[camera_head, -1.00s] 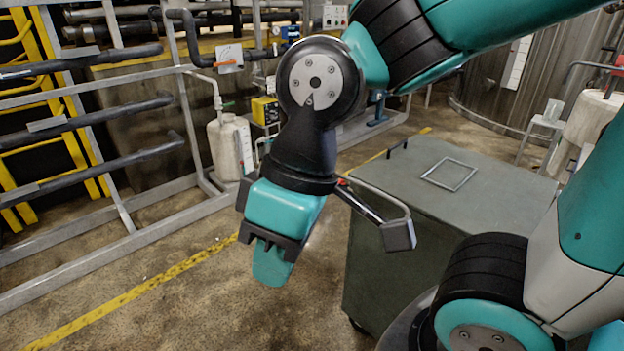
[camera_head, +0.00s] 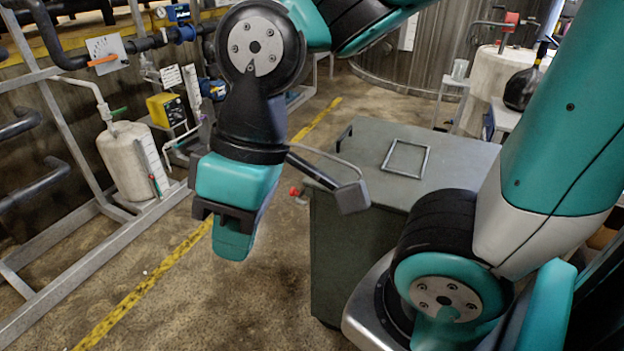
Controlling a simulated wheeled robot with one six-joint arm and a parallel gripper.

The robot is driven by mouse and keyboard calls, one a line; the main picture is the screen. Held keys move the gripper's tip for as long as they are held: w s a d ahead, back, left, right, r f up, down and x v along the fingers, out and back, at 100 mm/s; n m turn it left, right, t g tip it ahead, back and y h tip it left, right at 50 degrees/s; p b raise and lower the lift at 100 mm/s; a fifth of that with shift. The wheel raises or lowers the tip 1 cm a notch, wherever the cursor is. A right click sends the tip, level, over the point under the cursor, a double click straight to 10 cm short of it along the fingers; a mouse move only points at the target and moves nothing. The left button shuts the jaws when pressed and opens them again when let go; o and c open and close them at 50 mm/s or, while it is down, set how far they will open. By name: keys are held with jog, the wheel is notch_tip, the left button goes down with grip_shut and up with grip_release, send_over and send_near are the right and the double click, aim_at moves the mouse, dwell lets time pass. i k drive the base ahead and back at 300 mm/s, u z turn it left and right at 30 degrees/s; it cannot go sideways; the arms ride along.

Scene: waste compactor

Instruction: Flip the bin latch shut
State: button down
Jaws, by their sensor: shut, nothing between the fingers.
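A dark grey-green box-shaped bin (camera_head: 345,240) with a flat lid stands right of my gripper. Its lid carries a raised square frame (camera_head: 406,158) and a dark bar handle at the far left edge. A small red part (camera_head: 295,191) shows at the bin's left side, partly behind my wrist bracket; I cannot tell whether it is the latch. No latch can be clearly made out. My gripper (camera_head: 233,243) points down, shut and empty, in front of and left of the bin, seemingly apart from it.
A pipe rack with a white tank (camera_head: 130,160) and a yellow box (camera_head: 166,110) stands at the left. A yellow floor line (camera_head: 150,283) crosses open concrete. A large metal tank (camera_head: 420,60) and a small table with containers stand at the back right.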

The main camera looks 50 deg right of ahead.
aim_at(292, 192)
jog(key=z, duration=0.45)
jog(key=i, duration=0.55)
jog(key=z, duration=0.4)
jog(key=k, duration=0.5)
jog(key=u, duration=2.15)
jog(key=i, duration=1.2)
jog(key=z, duration=2.05)
